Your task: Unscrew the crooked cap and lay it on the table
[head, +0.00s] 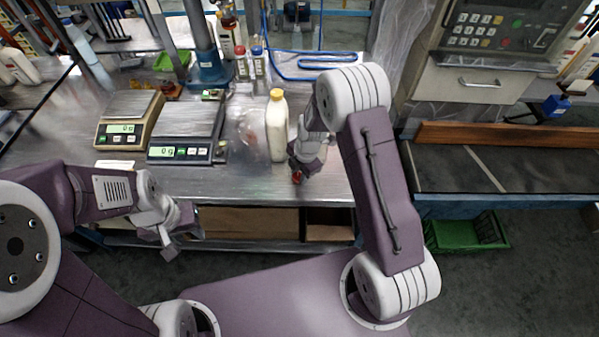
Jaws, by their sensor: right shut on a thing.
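A white bottle (277,135) with a yellow cap (277,95) stands upright on the metal table (235,195). A clear, see-through container (250,130) is just left of it; its outline is hard to make out. My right gripper (298,173) is right of the bottle and points down at the table's front part. It is shut on a small red cap (297,178), mostly hidden by the fingers. I cannot tell whether the cap touches the table. My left gripper (184,243) is open and empty in front of the table's edge.
Two scales, a beige one (128,120) and a black one (186,132), stand on the left. Small bottles with a red cap (241,64) and a blue cap (258,63) stand behind. The table's front strip is mostly clear.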

